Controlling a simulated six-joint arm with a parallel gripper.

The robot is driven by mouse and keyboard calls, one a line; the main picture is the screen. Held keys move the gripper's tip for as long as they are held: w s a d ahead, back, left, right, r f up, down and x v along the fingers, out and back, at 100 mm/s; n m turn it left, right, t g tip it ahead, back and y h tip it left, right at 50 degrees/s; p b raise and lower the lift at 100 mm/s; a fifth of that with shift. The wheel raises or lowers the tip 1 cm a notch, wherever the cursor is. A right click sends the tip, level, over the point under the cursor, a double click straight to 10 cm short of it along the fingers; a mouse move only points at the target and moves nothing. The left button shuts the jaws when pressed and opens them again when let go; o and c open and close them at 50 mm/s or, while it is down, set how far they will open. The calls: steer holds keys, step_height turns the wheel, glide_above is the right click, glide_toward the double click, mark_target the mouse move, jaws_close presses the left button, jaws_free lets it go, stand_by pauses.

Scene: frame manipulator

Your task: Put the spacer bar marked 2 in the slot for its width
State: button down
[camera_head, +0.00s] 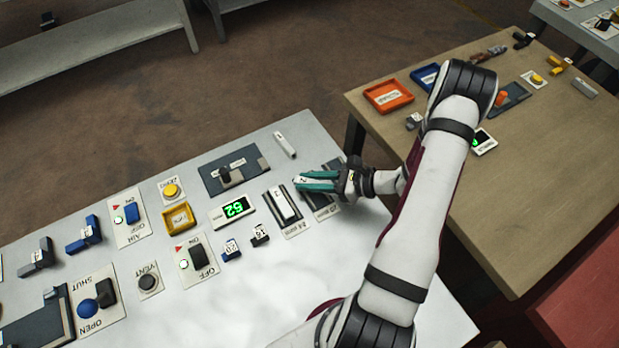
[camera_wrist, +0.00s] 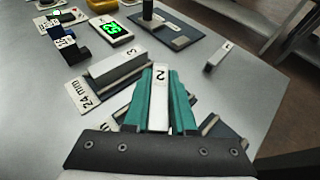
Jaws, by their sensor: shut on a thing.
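The spacer bar marked 2 (camera_wrist: 160,98) is white and held between the teal fingers of my gripper (camera_wrist: 161,100). In the head view my gripper (camera_head: 316,182) is over the right part of the white table, its fingers pointing left. The slot plate labelled 24 mm (camera_wrist: 82,96) is just left of the fingers in the wrist view; a pale bar (camera_wrist: 118,66) lies on it. It also shows in the head view (camera_head: 294,229). Another dark slot plate (camera_head: 325,210) is partly hidden under my gripper; its label is not readable.
Another white bar (camera_head: 285,145) lies loose near the table's far edge. A green-digit display (camera_head: 234,210) and a dark plate with a post (camera_head: 222,181) stand left of the slots. A wooden table (camera_head: 535,170) is to the right. The near part of the white table is clear.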

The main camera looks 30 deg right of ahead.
steer(key=shift+f, duration=0.2)
steer(key=c, duration=0.7)
jaws_free()
steer(key=shift+c, duration=0.2)
steer(key=v, duration=0.8)
steer(key=r+v, duration=0.1)
steer(key=v, duration=0.3)
steer(key=s+a+r+n+g, duration=0.2)
steer(key=a+r+n+g, duration=0.85)
steer(key=a, duration=0.55)
steer(key=s+a+r+n+h, duration=0.4)
steer(key=s+a+n+h, duration=0.2)
steer(key=s+n, duration=0.4)
steer(key=shift+s+a+r+n+t+h, duration=0.25)
steer(key=shift+a+r+n+t+h, duration=0.15)
steer(key=shift+h, duration=0.4)
